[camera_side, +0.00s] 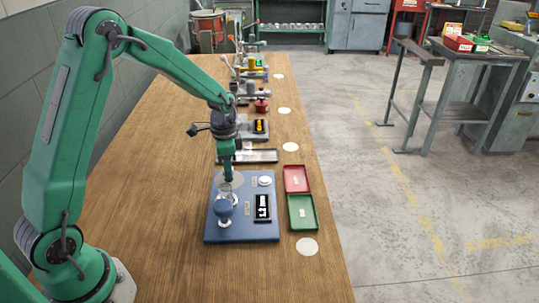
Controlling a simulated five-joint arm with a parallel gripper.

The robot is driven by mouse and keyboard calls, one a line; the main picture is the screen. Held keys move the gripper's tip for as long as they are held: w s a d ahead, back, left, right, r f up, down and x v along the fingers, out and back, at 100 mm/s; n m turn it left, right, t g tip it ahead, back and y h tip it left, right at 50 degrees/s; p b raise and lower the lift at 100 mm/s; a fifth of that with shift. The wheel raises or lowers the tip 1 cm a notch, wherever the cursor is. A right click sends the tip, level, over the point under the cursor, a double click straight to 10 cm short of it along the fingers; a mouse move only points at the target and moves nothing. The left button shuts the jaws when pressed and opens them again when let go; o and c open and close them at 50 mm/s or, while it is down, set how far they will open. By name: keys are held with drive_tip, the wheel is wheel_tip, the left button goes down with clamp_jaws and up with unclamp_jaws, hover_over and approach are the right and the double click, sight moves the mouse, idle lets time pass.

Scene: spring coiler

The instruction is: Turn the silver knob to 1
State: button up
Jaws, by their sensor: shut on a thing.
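The blue spring-coiler plate (255,231) lies on the wooden bench, with a pale grey round dial (237,180) at its back left. My gripper (228,179) points down over this dial, with its fingertips low and close together on what seems to be the silver knob. The knob is mostly hidden by the fingers, and its setting cannot be read. A blue round part (224,208) with silver metal stands at the front left of the plate. A black display (262,208) with white marks is at the right; its marks are too small to read.
A red tray (297,191) and a green tray (313,212) lie right of the plate. White discs (307,246) line the bench's right edge.

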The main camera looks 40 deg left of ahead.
drive_tip(key=m, duration=0.4)
idle(0.5)
drive_tip(key=o, duration=1)
drive_tip(key=shift+c, duration=0.2)
drive_tip(key=shift+r, duration=0.15)
drive_tip(key=shift+r, duration=3.8)
